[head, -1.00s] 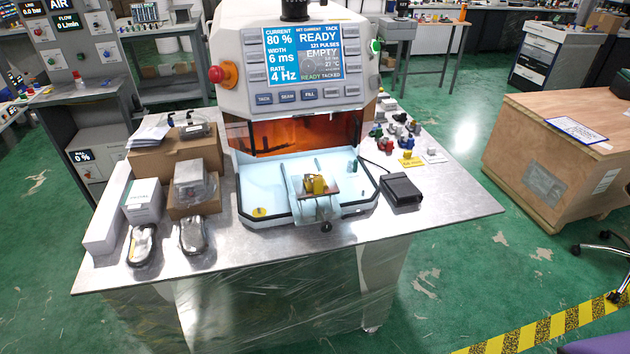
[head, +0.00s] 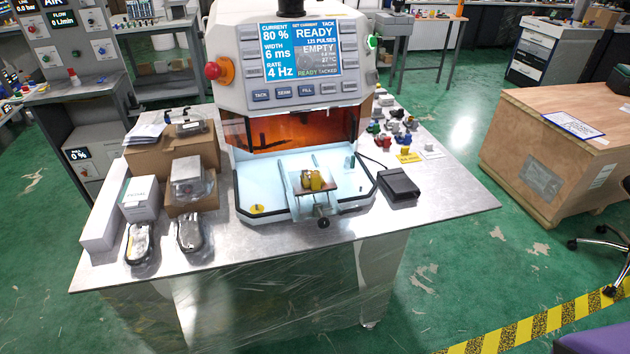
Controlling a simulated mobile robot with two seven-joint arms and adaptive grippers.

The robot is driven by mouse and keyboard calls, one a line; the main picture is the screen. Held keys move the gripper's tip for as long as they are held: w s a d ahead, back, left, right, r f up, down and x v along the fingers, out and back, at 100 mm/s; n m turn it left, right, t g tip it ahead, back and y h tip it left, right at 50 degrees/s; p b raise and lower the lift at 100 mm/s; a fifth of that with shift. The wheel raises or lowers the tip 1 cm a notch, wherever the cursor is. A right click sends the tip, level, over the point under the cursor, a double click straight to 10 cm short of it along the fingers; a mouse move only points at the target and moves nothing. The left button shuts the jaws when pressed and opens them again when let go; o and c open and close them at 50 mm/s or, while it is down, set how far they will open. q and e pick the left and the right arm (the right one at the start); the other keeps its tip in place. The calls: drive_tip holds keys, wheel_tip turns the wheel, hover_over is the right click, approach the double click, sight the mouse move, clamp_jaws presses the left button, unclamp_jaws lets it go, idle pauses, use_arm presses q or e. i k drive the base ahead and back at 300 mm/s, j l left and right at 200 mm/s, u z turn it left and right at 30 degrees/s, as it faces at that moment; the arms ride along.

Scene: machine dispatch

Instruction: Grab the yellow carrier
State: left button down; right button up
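A yellow block-like piece (head: 312,180) sits on a small brown plate (head: 329,186) on the pale sliding stage at the front of the machine's light blue tray (head: 265,185). A smaller yellow piece (head: 405,150) stands at the yellow label, among coloured parts right of the machine. I cannot tell from the picture which of these is the yellow carrier. Neither of my grippers is in view.
The machine (head: 290,60) stands on a metal table (head: 440,195). A black pedal-like box (head: 399,185) sits right of the tray. Cardboard boxes (head: 170,153) and two grey cable-like items crowd the left. A wooden crate (head: 550,150) stands on the floor at right.

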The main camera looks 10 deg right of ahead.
sight(314, 178)
drive_tip(key=i+l, duration=0.1)
drive_tip(key=l, duration=0.4)
drive_tip(key=i+l+u, duration=0.1)
drive_tip(key=l, duration=0.35)
drive_tip(key=i+l, duration=0.1)
drive_tip(key=l, duration=0.4)
drive_tip(key=i+l, duration=0.1)
drive_tip(key=l, duration=0.4)
drive_tip(key=u, duration=0.05)
